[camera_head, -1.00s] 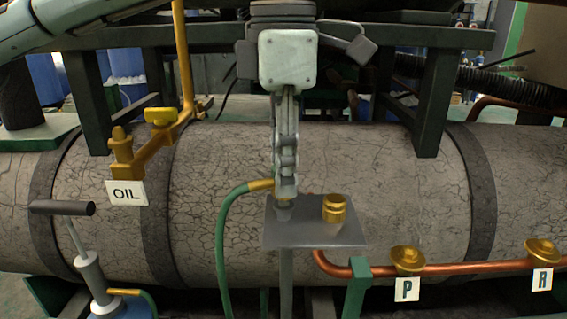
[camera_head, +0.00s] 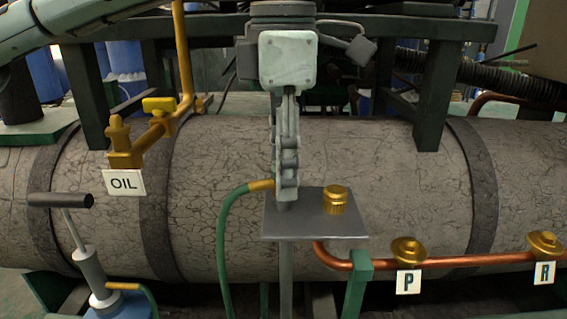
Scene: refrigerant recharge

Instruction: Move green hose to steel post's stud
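My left gripper (camera_head: 285,186) points straight down in the middle of the view, its fingers seen edge-on. It is shut on the end of the green hose (camera_head: 222,240), at the brass-coloured sleeve (camera_head: 261,185). The hose arcs down to the left from there. The steel post (camera_head: 286,280) carries a grey plate (camera_head: 315,226), and the fingertips are over the plate's left part. A short grey piece (camera_head: 284,206) shows below the fingertips at the plate; the fingers hide most of it, and I cannot tell whether it is stud or hose fitting. My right gripper is not in view.
A brass cap (camera_head: 335,200) stands on the plate, right of the fingers. A copper pipe (camera_head: 460,261) with brass valves labelled P and R runs at right. A yellow OIL valve (camera_head: 125,147) and a hand pump (camera_head: 92,275) are at left. A large cracked tank (camera_head: 390,190) lies behind.

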